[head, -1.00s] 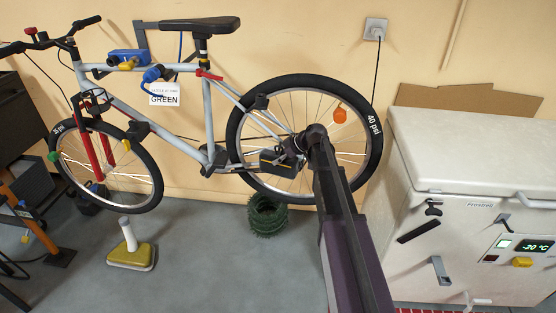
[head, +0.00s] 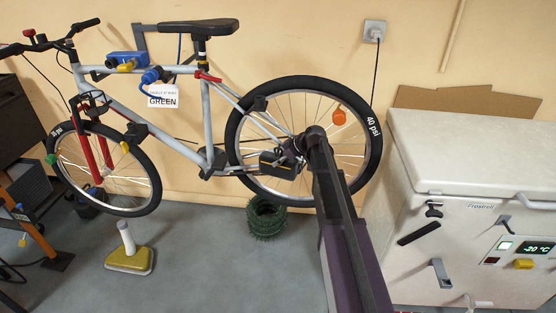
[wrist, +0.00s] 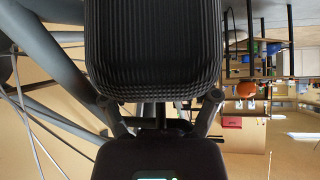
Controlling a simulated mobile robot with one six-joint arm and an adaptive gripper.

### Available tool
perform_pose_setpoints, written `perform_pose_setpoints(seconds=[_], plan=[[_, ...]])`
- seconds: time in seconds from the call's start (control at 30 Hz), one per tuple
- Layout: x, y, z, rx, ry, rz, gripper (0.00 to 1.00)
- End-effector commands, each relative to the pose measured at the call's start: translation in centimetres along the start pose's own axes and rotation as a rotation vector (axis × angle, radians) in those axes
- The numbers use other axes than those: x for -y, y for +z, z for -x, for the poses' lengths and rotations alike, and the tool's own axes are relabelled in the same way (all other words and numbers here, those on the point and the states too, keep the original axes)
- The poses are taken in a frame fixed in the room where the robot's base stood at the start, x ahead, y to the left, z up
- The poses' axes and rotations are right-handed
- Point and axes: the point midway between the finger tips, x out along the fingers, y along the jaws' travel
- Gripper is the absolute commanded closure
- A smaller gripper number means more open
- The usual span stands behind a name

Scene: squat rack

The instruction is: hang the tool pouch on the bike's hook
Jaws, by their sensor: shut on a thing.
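The tool pouch appears to be the dark box with a yellow edge (head: 279,165) in front of the rear wheel's lower left. In the wrist view a black ribbed body (wrist: 153,50), likely the pouch, fills the upper middle. My gripper (head: 294,150) is shut on it, one finger at each lower side of the ribbed body (wrist: 160,118).
A white freezer (head: 455,160) stands close on the right, with cardboard (head: 468,99) behind it. A green coil (head: 266,218) lies under the rear wheel. A yellow-based stand (head: 129,260) is on the floor at left. A blue device (head: 128,58) is on the top tube.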

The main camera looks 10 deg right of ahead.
Motion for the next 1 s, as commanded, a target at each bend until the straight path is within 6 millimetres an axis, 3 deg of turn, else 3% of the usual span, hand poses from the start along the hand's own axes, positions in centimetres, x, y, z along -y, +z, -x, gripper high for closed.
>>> perform_pose_setpoints(seconds=[0.2,0.23,0.3,0.73,1.0], plan=[[0.0,0.0,0.0,-0.001,0.0,0.0,0.64],[0.0,0.0,0.0,-0.001,0.0,0.0,0.16],[0.0,0.0,0.0,-0.001,0.0,0.0,0.0],[0.0,0.0,0.2,0.005,0.004,-0.005,0.0],[0.4,0.0,1.9,0.062,0.047,-0.063,0.0]])
